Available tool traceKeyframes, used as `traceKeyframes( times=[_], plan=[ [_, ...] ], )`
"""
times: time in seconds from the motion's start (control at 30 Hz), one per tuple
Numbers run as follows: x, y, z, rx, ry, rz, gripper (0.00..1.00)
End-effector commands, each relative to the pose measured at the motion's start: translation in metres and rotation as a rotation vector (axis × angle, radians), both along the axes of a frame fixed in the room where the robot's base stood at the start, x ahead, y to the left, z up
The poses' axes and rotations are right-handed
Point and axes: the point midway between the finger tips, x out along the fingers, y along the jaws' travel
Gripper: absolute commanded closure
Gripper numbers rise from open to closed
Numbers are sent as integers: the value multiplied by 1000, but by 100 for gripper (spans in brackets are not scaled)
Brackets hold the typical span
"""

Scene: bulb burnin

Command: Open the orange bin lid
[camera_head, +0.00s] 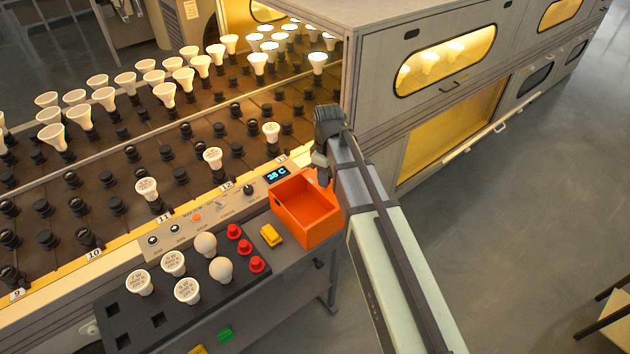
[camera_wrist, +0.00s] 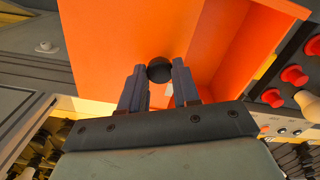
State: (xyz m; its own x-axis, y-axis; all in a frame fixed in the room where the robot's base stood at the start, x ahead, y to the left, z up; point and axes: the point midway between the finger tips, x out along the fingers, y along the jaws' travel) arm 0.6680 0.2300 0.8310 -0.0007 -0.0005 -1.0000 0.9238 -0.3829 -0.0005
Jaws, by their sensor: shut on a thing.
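The orange bin (camera_head: 292,222) sits at the right end of the control ledge, its top open and its empty inside showing in the head view. In the wrist view, an orange panel (camera_wrist: 100,45), which looks like the lid, carries a round black knob (camera_wrist: 160,69). My gripper (camera_wrist: 158,82) is shut on this knob, one finger on each side. The bin's open inside (camera_wrist: 240,50) shows to the right of the panel. In the head view my gripper (camera_head: 321,172) is at the bin's far right corner, and my arm hides most of the lid there.
Red buttons (camera_head: 246,247) and a yellow block (camera_head: 271,235) lie left of the bin, beside several bulbs in a dark tray (camera_head: 115,312). A temperature display (camera_head: 278,174) stands behind it. A grey cabinet (camera_head: 400,45) rises beyond my arm. Open floor (camera_head: 520,200) lies to the right.

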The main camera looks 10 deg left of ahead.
Motion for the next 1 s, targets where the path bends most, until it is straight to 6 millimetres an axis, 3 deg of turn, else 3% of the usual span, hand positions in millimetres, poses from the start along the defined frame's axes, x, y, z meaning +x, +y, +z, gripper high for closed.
traceKeyframes(
  times=[0.33, 0.37, 0.6, 1.0],
  plan=[
    [3, -2, 0, 1, -3, 1, 100],
    [3, -2, 0, 1, -3, 1, 68],
    [2, -2, 0, 1, -1, 0, 45],
    [3, -2, 6, 1, -3, 0, 44]
  ],
)
